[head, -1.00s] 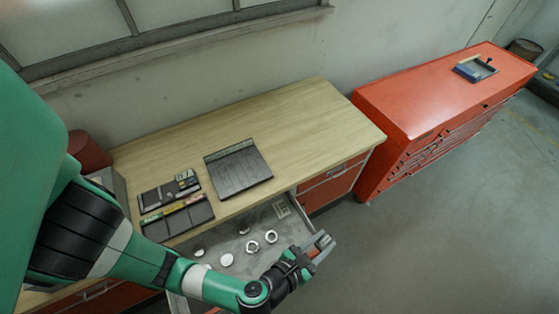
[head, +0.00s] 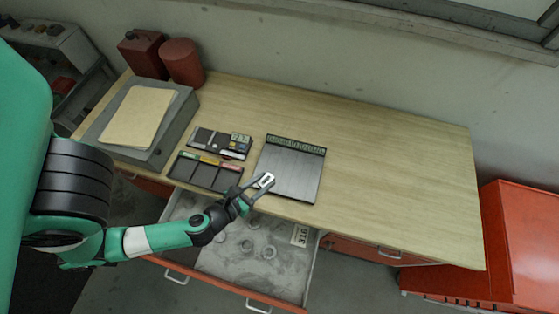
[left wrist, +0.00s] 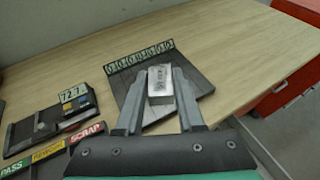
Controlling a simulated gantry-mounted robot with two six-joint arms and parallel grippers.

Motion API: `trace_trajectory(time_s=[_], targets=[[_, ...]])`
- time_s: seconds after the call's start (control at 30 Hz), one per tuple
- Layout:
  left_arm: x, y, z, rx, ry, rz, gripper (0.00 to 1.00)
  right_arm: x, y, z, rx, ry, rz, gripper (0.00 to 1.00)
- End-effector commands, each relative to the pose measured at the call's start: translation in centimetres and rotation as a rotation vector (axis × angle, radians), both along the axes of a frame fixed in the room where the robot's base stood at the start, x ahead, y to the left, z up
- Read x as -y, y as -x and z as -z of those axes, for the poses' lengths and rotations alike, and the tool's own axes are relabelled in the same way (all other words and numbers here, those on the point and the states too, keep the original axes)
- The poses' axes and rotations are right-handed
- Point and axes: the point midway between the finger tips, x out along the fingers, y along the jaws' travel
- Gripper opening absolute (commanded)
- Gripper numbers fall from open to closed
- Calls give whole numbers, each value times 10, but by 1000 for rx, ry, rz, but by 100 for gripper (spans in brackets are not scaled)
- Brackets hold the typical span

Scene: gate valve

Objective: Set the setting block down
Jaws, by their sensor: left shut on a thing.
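The setting block, a small silver-grey block, shows in the left wrist view (left wrist: 160,84) between my two fingers, and small and pale in the head view (head: 266,181). My left gripper (head: 261,184) is shut on it, at the front left edge of a dark ribbed tray (head: 295,172) with a row of number labels along its back. In the left wrist view my left gripper (left wrist: 160,92) and the block cover part of this tray (left wrist: 121,85). The gap between block and tray is hard to judge. My right gripper is not in view.
Left of the tray are a gauge holder (head: 219,143) and a sorting tray (head: 207,174) labelled PASS, REWORK and SCRAP. An open drawer (head: 259,273) lies below the bench front. The wooden bench (head: 400,180) is clear on the right. A red cabinet (head: 525,235) stands beyond.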

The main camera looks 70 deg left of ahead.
Motion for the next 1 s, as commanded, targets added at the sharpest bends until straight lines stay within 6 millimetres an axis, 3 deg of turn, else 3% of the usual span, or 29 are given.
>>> trace_trajectory(time_s=[0.13, 0.37, 0.47, 0.7, 0.83, 1.0], targets=[[-13, 19, 14, 1, -1, -55, 0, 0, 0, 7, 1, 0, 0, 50], [-19, 14, 15, 2, 1, -71, 0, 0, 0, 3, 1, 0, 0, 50], [-28, 0, 19, 4, 1, -78, 0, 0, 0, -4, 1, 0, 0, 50], [-60, -62, 52, 5, -2, -71, 0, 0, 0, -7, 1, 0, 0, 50], [-71, -83, 89, 2, -1, -67, 0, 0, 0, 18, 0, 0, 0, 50], [-77, -97, 105, 3, -1, -65, 0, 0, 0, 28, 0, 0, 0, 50]])
